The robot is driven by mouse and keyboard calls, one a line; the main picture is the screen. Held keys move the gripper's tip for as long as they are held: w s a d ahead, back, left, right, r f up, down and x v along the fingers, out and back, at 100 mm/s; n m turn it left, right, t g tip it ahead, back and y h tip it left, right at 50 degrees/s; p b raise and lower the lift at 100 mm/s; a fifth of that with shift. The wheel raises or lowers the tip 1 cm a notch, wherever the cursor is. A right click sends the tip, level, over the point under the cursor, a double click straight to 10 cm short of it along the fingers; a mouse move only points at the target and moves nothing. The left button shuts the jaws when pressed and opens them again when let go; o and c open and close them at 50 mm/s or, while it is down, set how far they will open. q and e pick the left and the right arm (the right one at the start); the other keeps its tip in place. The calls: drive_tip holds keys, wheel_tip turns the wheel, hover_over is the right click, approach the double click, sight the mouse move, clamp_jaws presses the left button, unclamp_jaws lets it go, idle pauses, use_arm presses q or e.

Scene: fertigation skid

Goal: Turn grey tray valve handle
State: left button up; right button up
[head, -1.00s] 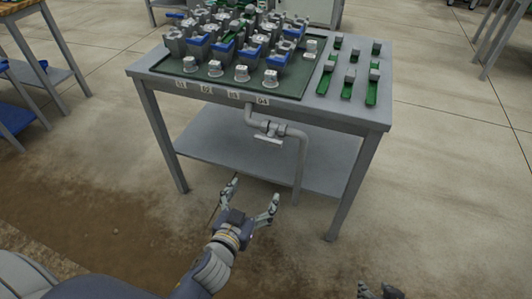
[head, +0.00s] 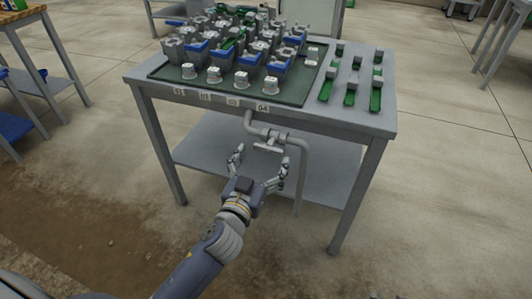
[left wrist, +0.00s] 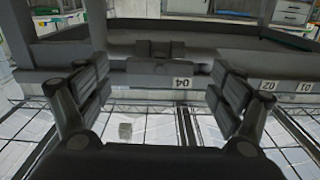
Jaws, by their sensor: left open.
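The grey valve handle (head: 267,148) is a short light bar on the grey pipe (head: 303,160) under the front edge of the tray table. It lies roughly crosswise, below the 04 label (head: 263,107). My left gripper (head: 261,161) is open and empty, just in front of the handle, with one finger to each side of it in the picture. No contact shows. In the left wrist view the open fingers (left wrist: 160,92) frame a dark grey bar and block, which look like the handle (left wrist: 155,68) and valve. My right gripper is not in view.
The table (head: 372,118) holds a dark green tray (head: 160,74) with several grey and blue pots and white caps. Green strips with grey blocks (head: 377,90) lie at its right. A lower shelf (head: 200,150) and table legs surround the pipe. The floor in front is clear.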

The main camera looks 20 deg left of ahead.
sight(269, 147)
use_arm(q)
drive_tip(key=shift+w, duration=1.35)
drive_tip(key=c, duration=1)
drive_tip(key=shift+c, duration=0.2)
